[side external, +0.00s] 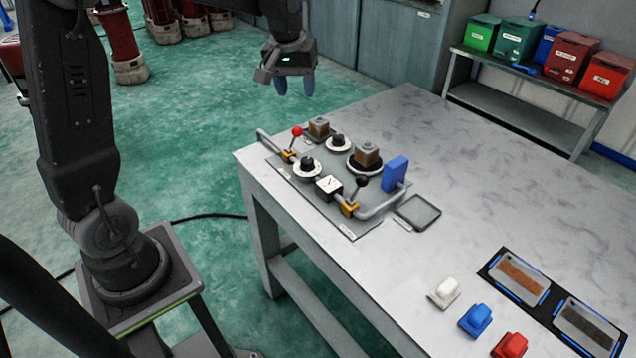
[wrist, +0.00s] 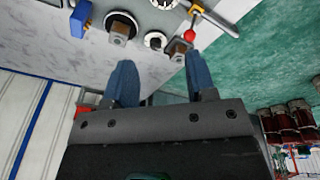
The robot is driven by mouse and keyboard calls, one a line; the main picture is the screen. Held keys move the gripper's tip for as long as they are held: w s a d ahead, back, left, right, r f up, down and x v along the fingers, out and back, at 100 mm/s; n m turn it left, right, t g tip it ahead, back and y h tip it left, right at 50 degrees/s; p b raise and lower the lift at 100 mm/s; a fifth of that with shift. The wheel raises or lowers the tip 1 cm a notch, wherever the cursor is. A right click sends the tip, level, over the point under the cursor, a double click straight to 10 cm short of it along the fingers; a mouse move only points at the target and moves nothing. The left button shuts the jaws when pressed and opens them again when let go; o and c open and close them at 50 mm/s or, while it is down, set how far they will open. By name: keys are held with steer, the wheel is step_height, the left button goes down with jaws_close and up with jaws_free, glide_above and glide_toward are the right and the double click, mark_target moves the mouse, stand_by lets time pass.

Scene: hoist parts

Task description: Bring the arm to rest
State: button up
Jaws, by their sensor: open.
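My gripper (side external: 294,88) hangs in the air above and behind the far left corner of the grey table (side external: 440,150), clear of everything. Its two blue fingers are apart with nothing between them; they also show in the wrist view (wrist: 158,85). Below it on the table lies a grey panel (side external: 338,218) with pipes, a red-knobbed lever (side external: 297,131), a black-knobbed lever (side external: 361,184), dials and two brownish blocks on round or square seats. The nearer block (side external: 367,154) also shows in the wrist view (wrist: 120,33).
A blue block (side external: 396,172) stands at the panel's right end, beside a small grey tray (side external: 418,211). White, blue and red pieces (side external: 477,320) and two framed plates (side external: 519,276) lie at the front right. Coloured bins (side external: 567,55) stand on a shelf behind. The table's middle is clear.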

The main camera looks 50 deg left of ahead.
steer(key=s+d+r+m+t, duration=0.1)
steer(key=s+d+m, duration=0.3)
steer(key=s, duration=0.7)
steer(key=s+d+r+m+t, duration=0.1)
steer(key=s+d+m+t, duration=0.1)
steer(key=s+d, duration=0.7)
steer(key=shift+s+d+r+m+t+h, duration=0.25)
steer(key=shift+s+d+m+t+h, duration=0.05)
steer(key=shift+s+m, duration=0.6)
